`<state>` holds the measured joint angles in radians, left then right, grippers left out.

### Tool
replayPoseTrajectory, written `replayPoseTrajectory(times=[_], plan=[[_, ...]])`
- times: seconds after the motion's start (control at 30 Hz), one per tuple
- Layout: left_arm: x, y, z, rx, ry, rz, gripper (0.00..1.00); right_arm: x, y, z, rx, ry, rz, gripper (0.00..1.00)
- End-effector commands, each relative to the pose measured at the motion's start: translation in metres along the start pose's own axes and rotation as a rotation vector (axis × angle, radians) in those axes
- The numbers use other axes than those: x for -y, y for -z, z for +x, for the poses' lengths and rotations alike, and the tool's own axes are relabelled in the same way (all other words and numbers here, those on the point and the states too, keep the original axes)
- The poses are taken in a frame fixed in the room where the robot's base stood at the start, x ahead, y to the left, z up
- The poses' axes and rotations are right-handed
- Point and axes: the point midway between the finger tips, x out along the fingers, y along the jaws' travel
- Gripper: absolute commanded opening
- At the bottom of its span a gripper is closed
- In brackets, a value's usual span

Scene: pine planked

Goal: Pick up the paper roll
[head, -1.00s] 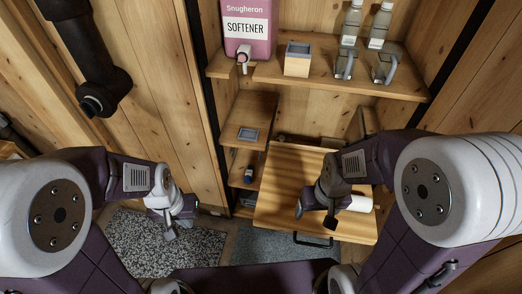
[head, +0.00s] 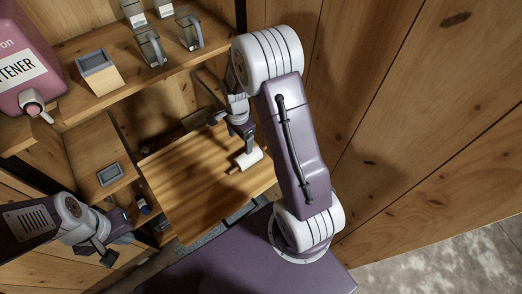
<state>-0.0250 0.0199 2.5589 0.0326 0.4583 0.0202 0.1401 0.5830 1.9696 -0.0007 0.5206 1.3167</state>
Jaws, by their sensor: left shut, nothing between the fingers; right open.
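The paper roll (head: 249,159) is a small white cylinder with a brown core end. It lies on its side on the wooden board (head: 185,185). My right gripper (head: 246,143) is open, just behind and above the roll; I cannot tell whether it touches it. My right arm passes to the right of the roll. My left gripper (head: 106,256) is shut and empty, low at the left, away from the board.
A shelf above holds a pink softener jug (head: 22,65), a wooden box (head: 98,69) and glass mugs (head: 150,46). A lower shelf holds a small grey tray (head: 110,174). A wooden wall (head: 410,120) stands close on the right. The board's left part is clear.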

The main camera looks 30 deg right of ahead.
Motion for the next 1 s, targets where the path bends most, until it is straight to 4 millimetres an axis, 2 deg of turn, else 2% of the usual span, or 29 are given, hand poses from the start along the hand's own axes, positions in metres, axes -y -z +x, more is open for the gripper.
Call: replayPoseTrajectory(times=[0.1,0.17,0.27,0.5,0.67,0.9,1.0], plan=[[0.000,0.000,-0.005,0.001,0.000,0.000,0.00,-0.014,0.007,0.018,0.013,-0.055,0.028,0.76],[0.000,0.000,-0.005,0.001,0.000,0.000,0.00,-0.018,0.009,0.021,0.017,-0.068,0.035,0.76],[0.000,0.000,-0.005,0.001,0.000,0.000,0.00,-0.019,0.010,0.024,0.017,-0.069,0.039,0.76],[0.000,0.000,-0.006,0.001,0.000,0.000,0.00,-0.021,0.009,0.057,0.017,-0.069,0.037,0.76],[0.000,0.000,-0.006,0.001,0.000,0.000,0.00,-0.021,0.009,0.063,0.017,-0.068,0.037,0.76],[0.000,0.000,-0.009,0.001,0.000,0.000,0.00,-0.021,0.011,0.104,0.017,-0.070,0.037,0.76],[0.000,0.001,-0.009,0.001,0.000,0.000,0.00,-0.021,0.011,0.111,0.016,-0.067,0.036,0.76]])
